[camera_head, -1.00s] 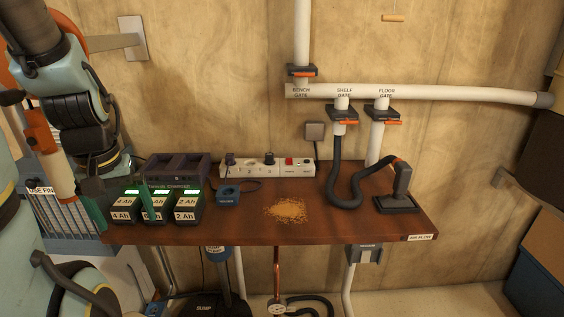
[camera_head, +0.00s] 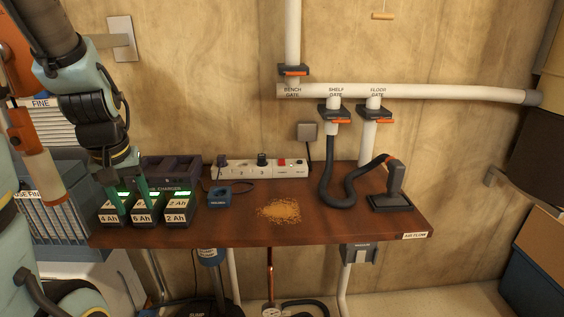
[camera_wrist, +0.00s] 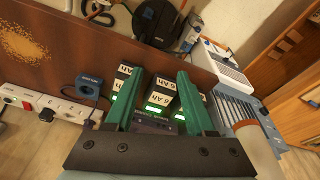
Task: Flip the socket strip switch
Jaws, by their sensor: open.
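The white socket strip (camera_head: 262,167) lies along the back of the brown shelf, against the wall. Its red switch (camera_head: 282,162) is near its right end, and dark plugs stand in some sockets. In the wrist view the strip (camera_wrist: 50,107) is at the left edge, with the red switch (camera_wrist: 27,105) showing. My gripper (camera_head: 128,207) has green fingers, open and empty, over the battery packs at the shelf's left end, well left of the strip. The wrist view shows its fingers (camera_wrist: 153,95) apart, with battery packs (camera_wrist: 158,92) between and beyond them.
The battery charger (camera_head: 172,170) stands behind the packs. A blue block (camera_head: 219,197) with a cable sits between the packs and the strip. Sawdust (camera_head: 279,210) covers mid-shelf. A dark hose (camera_head: 329,180) and its nozzle (camera_head: 394,190) occupy the right.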

